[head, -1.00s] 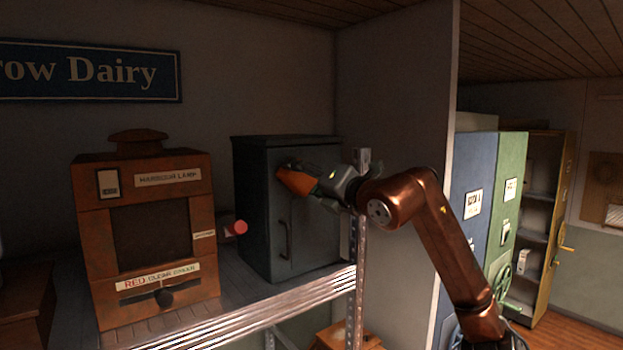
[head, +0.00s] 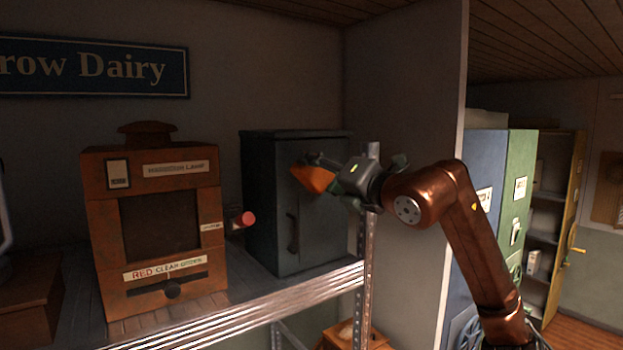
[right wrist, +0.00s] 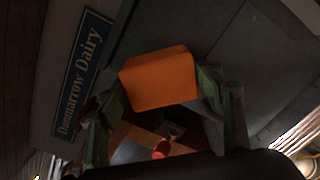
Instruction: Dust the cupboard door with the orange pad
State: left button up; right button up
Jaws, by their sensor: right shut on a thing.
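The dark grey cupboard (head: 325,225) stands on the metal shelf, its door shut, with a dark handle (head: 292,232) on the door's left side. The orange pad (head: 314,177) is in front of the upper part of the door; I cannot tell if it touches. My right gripper (head: 335,170) is shut on the pad, reaching in from the right. In the right wrist view the orange pad (right wrist: 160,78) sits between the green-grey fingers, and the grey cupboard surface (right wrist: 225,60) is beyond it. My left gripper is not in view.
An orange-brown lamp box (head: 160,225) with a red knob (head: 243,219) at its right side stands left of the cupboard. A metal shelf edge (head: 240,308) runs below, with an upright post (head: 367,240) near my right gripper. Blue and green cabinets (head: 515,185) stand at the right.

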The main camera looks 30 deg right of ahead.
jog(key=shift+s, duration=0.75)
jog(key=shift+s, duration=0.15)
jog(key=shift+s+d+b, duration=0.1)
jog(key=shift+s+b, duration=0.55)
jog(key=shift+s, duration=0.8)
jog(key=shift+w, duration=0.1)
